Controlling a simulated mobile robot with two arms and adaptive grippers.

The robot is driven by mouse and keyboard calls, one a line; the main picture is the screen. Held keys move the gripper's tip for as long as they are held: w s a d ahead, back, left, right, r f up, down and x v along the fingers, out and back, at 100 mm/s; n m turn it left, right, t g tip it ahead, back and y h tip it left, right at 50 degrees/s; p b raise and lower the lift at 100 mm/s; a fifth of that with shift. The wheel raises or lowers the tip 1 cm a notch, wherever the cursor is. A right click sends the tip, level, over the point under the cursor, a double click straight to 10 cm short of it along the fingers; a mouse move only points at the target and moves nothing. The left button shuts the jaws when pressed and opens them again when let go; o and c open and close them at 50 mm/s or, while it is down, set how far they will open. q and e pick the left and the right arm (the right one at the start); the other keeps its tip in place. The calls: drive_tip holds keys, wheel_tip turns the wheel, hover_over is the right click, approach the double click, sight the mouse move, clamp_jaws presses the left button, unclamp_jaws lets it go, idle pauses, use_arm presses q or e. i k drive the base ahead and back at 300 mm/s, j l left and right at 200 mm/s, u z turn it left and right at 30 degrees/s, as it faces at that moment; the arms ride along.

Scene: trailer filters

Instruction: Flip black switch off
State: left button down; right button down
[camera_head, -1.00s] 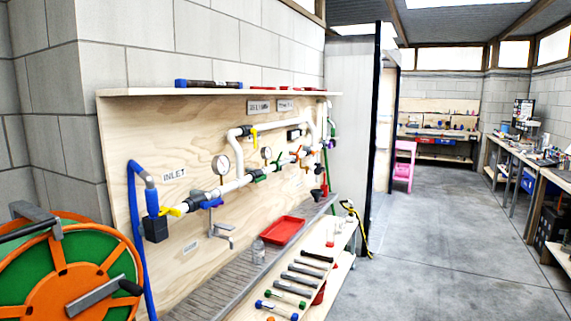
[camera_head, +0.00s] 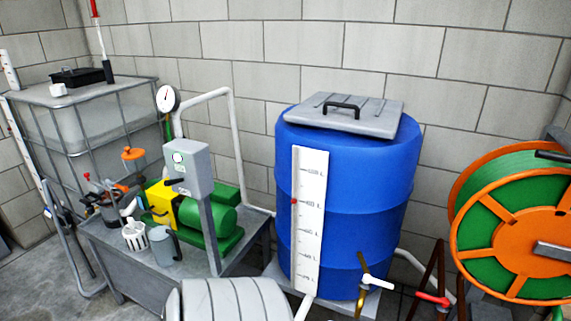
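A grey control box (camera_head: 189,168) stands on a grey post beside the green pump in the head view. A small black switch lever (camera_head: 175,182) sticks out to the left from its front, low on the box. A round light or button (camera_head: 179,158) sits above the lever. I cannot tell from this angle which setting the switch is in. Neither of my grippers is in view.
A green and yellow pump (camera_head: 207,220) sits on a grey metal bench (camera_head: 120,262) with a white basket and a jug. A blue barrel (camera_head: 385,165) and an orange hose reel (camera_head: 480,200) stand to the right. A caged tank (camera_head: 45,125) stands at left.

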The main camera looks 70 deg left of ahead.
sight(171, 182)
drive_tip(key=u, duration=3.05)
